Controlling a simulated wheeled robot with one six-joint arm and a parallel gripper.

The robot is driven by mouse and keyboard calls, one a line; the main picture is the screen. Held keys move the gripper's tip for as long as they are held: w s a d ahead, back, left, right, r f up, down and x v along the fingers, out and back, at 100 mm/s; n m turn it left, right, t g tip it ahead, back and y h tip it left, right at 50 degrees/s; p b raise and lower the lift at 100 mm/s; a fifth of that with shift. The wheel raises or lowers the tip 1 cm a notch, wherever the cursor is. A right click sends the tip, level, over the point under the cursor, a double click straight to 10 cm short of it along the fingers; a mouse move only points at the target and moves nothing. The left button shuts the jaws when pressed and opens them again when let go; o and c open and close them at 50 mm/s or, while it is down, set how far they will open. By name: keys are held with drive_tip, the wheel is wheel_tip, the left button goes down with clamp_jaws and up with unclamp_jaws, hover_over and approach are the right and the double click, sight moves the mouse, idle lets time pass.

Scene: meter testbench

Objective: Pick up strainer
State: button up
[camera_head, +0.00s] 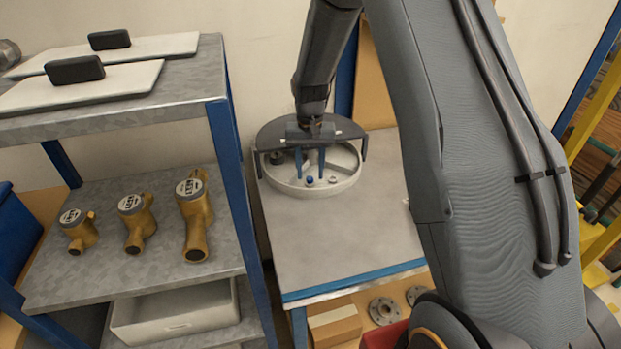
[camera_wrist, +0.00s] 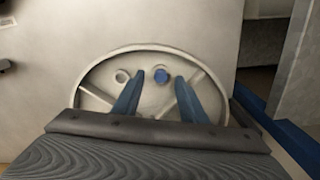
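A round, pale dish (camera_head: 347,185) with a raised rim and dividing ribs sits on the grey bench. It holds a small blue-topped part (camera_head: 309,180), a small pale part (camera_head: 333,180) and a darker round part (camera_head: 276,159). I cannot tell which of these is the strainer. My gripper (camera_head: 313,176) points down over the dish, its two blue fingers apart and empty. In the wrist view, the blue part (camera_wrist: 161,76) shows between the fingertips, with a grey ring-shaped part (camera_wrist: 122,76) to the left. My gripper's dark body hides the dish's near part there.
The grey bench top (camera_head: 335,235) is clear in front of the dish. At the left, a metal shelf (camera_head: 120,180) with blue posts holds several brass meters (camera_head: 195,215), with a white bin (camera_head: 175,315) below. Flanges (camera_head: 384,310) and boxes lie under the bench.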

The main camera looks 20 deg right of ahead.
drive_tip(key=shift+f, duration=0.6)
clamp_jaws()
drive_tip(key=shift+r, duration=0.1)
